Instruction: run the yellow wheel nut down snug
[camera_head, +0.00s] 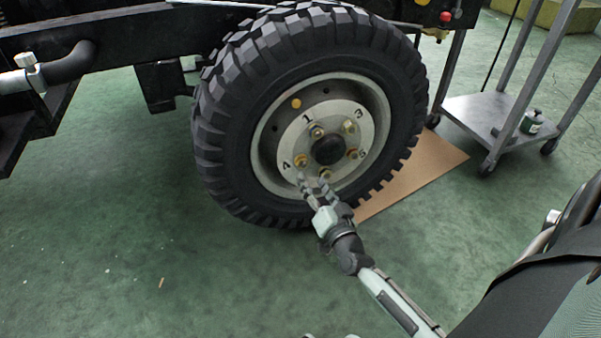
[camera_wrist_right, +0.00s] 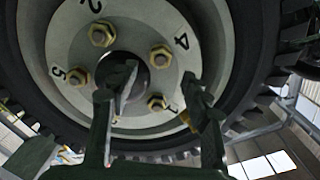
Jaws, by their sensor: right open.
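The wheel hub (camera_head: 292,137) carries several brass-yellow nuts; I cannot tell which one the task means. In the head view, one nut (camera_head: 317,131) is beside the number 1 and another (camera_head: 301,160) is beside the 4. My right gripper (camera_head: 313,182) is in front of the lower hub, open and empty. In the right wrist view its fingers (camera_wrist_right: 150,95) are spread, with a nut (camera_wrist_right: 157,102) between them in the picture. The nut by the 4 (camera_wrist_right: 160,57) and the nut by the 2 (camera_wrist_right: 102,34) also show there. How far each nut is threaded is unclear. My left gripper is not in view.
The black tyre (camera_head: 240,130) surrounds the hub. An orange-yellow spot (camera_head: 296,104) is on the upper rim. A cardboard sheet (camera_head: 400,185) lies under the wheel's right side. A metal cart (camera_head: 492,118) stands at the right.

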